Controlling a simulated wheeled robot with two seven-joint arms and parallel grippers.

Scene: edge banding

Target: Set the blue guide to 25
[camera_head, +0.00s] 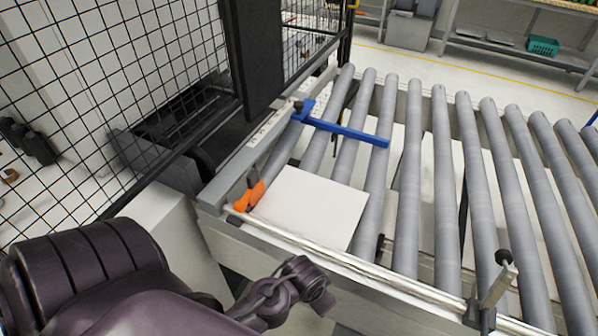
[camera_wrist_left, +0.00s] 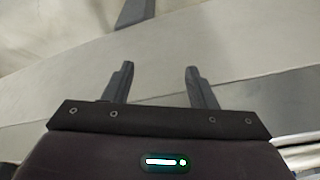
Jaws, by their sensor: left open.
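The blue guide (camera_head: 345,130) is a long bar lying across the rollers, with its upright end block at the scale rail (camera_head: 270,125) on the left of the conveyor. Marks show along the rail, but they are too small to read. My left gripper (camera_wrist_left: 159,68) is open and empty in the left wrist view, its two fingers apart over a pale grey surface. In the head view my left arm comes in at the lower left, in front of the conveyor's near edge. Its fingertips cannot be made out there. My right gripper is not in view.
A white board (camera_head: 311,206) lies on the rollers between the guide and the near rail. An orange handle (camera_head: 250,192) stands at the board's left corner. A black mesh fence (camera_head: 100,75) rises along the left side. A black-knobbed post (camera_head: 500,280) stands at the near right.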

